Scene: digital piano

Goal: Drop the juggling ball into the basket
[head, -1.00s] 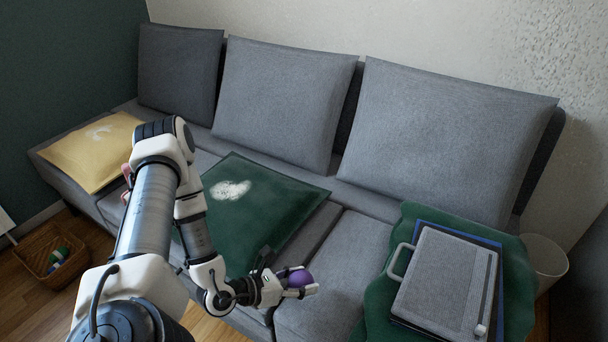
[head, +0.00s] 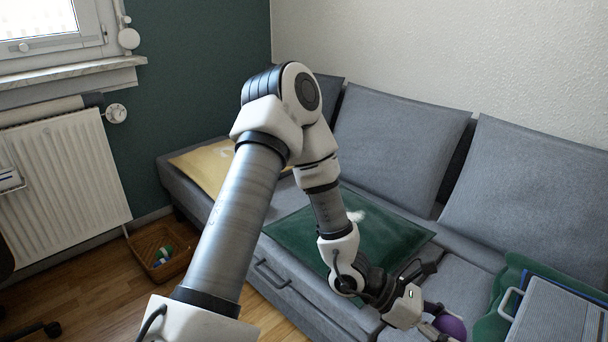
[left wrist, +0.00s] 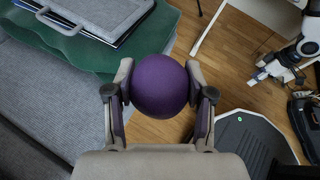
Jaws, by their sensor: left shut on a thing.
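The purple juggling ball (left wrist: 160,86) is between the two fingers of my left gripper (left wrist: 160,95) in the left wrist view. The gripper is shut on it. In the head view the ball (head: 450,326) shows at the lower right, in front of the sofa seat, partly hidden by the gripper (head: 432,318). The wicker basket (head: 183,262) stands on the floor at the left, past the sofa's end, with some green, white and blue items in it. The left gripper is far to the right of the basket.
The grey sofa (head: 400,145) fills the right, with a green cushion (head: 395,228) and a yellow cushion (head: 200,165). A grey case (head: 560,318) lies on green cloth at the right. A radiator (head: 62,180) stands behind the basket. Wooden floor (head: 110,290) is open around the basket.

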